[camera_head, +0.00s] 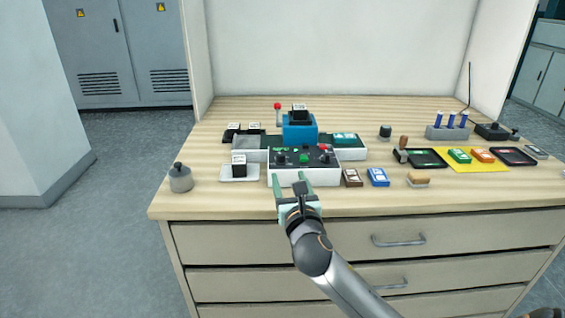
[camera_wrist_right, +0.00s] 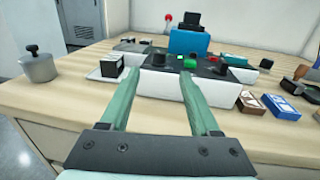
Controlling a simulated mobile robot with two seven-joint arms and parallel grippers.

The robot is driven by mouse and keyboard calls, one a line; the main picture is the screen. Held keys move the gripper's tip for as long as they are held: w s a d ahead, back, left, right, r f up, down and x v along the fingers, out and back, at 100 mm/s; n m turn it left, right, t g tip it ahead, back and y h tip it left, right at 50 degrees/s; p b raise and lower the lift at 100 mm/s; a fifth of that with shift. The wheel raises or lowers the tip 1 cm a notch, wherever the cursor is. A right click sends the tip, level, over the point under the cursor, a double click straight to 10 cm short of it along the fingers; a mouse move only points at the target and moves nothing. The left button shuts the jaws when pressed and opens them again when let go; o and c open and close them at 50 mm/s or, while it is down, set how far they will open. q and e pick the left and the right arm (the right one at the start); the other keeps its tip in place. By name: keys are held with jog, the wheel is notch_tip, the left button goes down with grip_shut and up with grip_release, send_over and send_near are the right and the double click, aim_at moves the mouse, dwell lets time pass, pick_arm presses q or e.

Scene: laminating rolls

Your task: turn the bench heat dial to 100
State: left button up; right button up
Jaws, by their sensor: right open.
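A control box (camera_head: 305,177) with a black sloped top stands at the front middle of the bench. It carries two black knobs, a left one (camera_head: 281,158) and a right one (camera_head: 324,158), with a green button (camera_head: 304,157) between them. I cannot read which knob is the heat dial, or its setting. My right gripper (camera_head: 289,181) is open and empty just in front of the box. In the wrist view its green fingers (camera_wrist_right: 159,72) point at the box, with the left knob (camera_wrist_right: 158,57) beyond the gap between them. My left gripper is not seen.
A blue press (camera_head: 300,130) with a red-knobbed lever (camera_head: 278,107) stands behind the box. A lidded grey pot (camera_head: 180,178) is at left. The front left bench top is mostly clear.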

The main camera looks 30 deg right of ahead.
aim_at(281, 158)
jog(key=b+x, duration=0.1)
jog(key=x, duration=0.8)
jog(key=shift+w, duration=0.15)
grip_shut()
